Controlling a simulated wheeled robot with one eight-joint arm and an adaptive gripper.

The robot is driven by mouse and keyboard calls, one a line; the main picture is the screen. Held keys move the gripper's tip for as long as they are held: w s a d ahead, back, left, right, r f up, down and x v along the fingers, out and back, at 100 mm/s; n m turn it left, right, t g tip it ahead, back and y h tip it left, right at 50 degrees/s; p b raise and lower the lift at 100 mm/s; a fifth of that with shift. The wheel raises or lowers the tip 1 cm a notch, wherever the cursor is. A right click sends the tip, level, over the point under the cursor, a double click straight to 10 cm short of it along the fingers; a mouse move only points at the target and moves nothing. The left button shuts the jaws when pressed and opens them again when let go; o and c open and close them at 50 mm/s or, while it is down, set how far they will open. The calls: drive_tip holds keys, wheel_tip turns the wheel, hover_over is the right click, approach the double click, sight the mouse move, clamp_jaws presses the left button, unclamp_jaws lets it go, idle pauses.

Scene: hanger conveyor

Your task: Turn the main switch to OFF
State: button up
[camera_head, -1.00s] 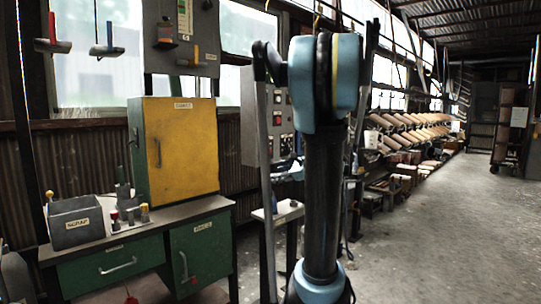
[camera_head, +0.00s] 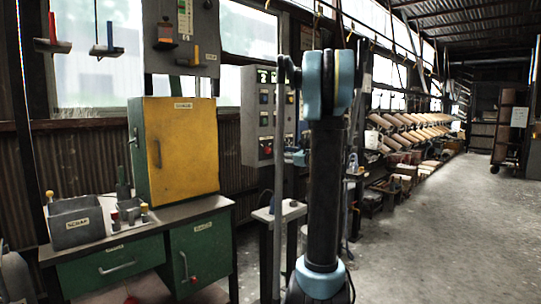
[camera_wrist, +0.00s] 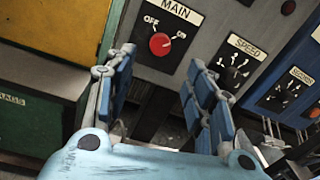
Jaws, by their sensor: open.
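The main switch (camera_wrist: 160,44) is a round red knob on a grey panel under a MAIN label in the wrist view. OFF is marked at its upper left and ON at its upper right. A pale mark by the knob seems to lie toward ON. My gripper (camera_wrist: 160,66) is open and empty, its two blue-padded fingers spread below and to either side of the knob, apparently not touching it. In the head view the grey control box (camera_head: 251,115) stands behind my arm, which largely hides my gripper.
A SPEED dial (camera_wrist: 235,65) sits right of the main switch, with a blue panel (camera_wrist: 285,85) beyond. A yellow cabinet (camera_head: 180,150) stands left on a green workbench (camera_head: 200,250). A small stand (camera_head: 279,213) is below the control box. Open floor lies right.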

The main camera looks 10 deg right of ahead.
sight(269, 151)
drive_tip(key=x, duration=1)
drive_tip(key=c, duration=1.1)
